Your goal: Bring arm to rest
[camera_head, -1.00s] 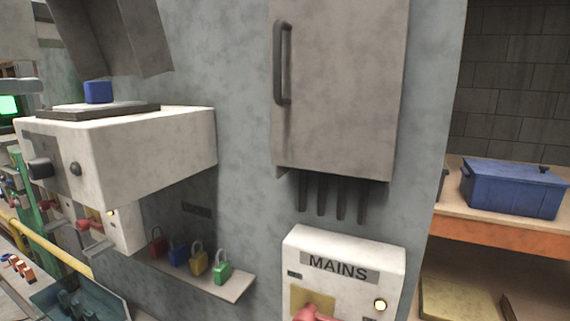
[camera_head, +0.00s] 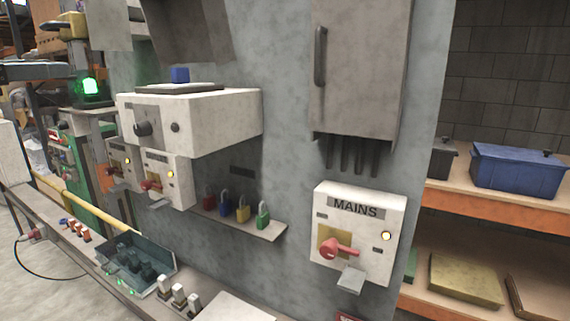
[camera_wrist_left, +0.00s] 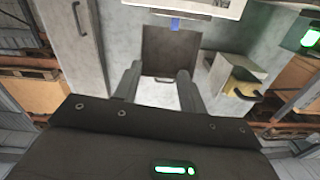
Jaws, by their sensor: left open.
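My left gripper (camera_wrist_left: 158,82) shows in the left wrist view, its two fingers apart with nothing between them. It is open, and I cannot clearly make it out in the head view. Beyond the fingers in the wrist view is a brownish square panel (camera_wrist_left: 170,50), apart from them. In the head view the white MAINS box (camera_head: 330,207) with a red rotary handle (camera_head: 338,249) is on the grey wall, its lamp lit. My right gripper is in neither view.
A grey cabinet (camera_head: 360,70) hangs above the MAINS box. A white box (camera_head: 215,120) juts from the wall, above a small shelf of coloured padlocks (camera_head: 243,212). A teal tray (camera_head: 150,262) is on the bench below. A blue case (camera_head: 515,170) stands on the right shelf.

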